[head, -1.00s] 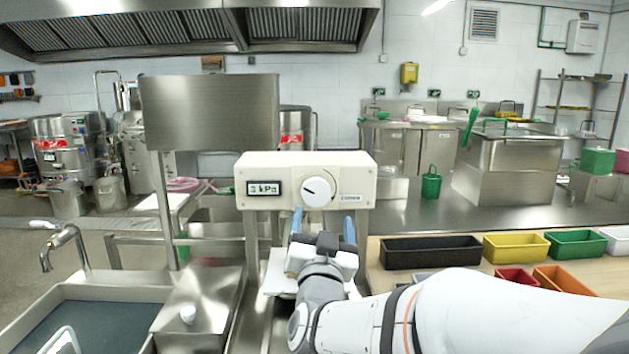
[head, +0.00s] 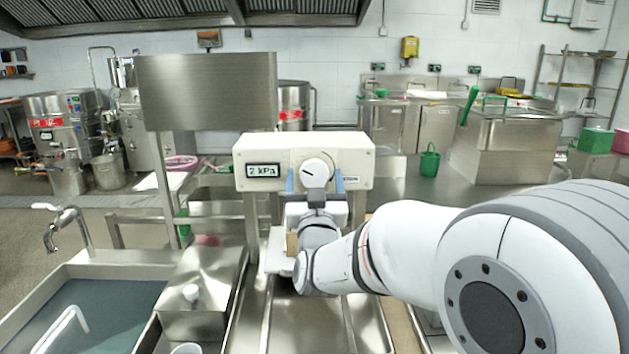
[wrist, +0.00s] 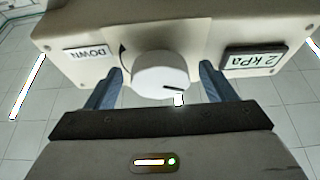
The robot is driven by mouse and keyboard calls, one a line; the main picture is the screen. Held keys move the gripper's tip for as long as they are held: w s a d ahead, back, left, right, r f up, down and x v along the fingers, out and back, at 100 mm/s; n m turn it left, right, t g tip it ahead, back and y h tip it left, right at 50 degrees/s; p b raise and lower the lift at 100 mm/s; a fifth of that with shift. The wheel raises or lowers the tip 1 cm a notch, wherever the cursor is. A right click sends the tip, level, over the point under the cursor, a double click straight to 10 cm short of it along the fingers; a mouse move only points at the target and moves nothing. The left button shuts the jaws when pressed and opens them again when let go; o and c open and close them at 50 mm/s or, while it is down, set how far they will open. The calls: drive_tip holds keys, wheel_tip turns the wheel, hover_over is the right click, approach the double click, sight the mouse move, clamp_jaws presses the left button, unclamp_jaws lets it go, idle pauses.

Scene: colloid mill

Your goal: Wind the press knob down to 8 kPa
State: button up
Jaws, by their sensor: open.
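The cream press box (head: 353,162) stands ahead with a digital display (head: 263,170) reading 2 kPa. To the display's right is the round white knob (head: 314,171), with a dark pointer line. My gripper (head: 315,178) is open, its two blue fingers on either side of the knob's lower part. In the wrist view, the knob (wrist: 161,75) sits between the spread fingers of my gripper (wrist: 161,69), with a gap visible by the right finger. A DOWN label (wrist: 88,51) and the display (wrist: 251,60), also 2 kPa, flank the knob there.
A steel panel (head: 207,92) stands behind the press on the left. My arm covers much of the right side, hiding the counter there.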

drive_tip(key=c, duration=1)
drive_tip(key=shift+f+m+b, duration=0.1)
drive_tip(key=shift+m+b, duration=0.3)
drive_tip(key=shift+b, duration=0.8)
drive_tip(key=o, duration=1)
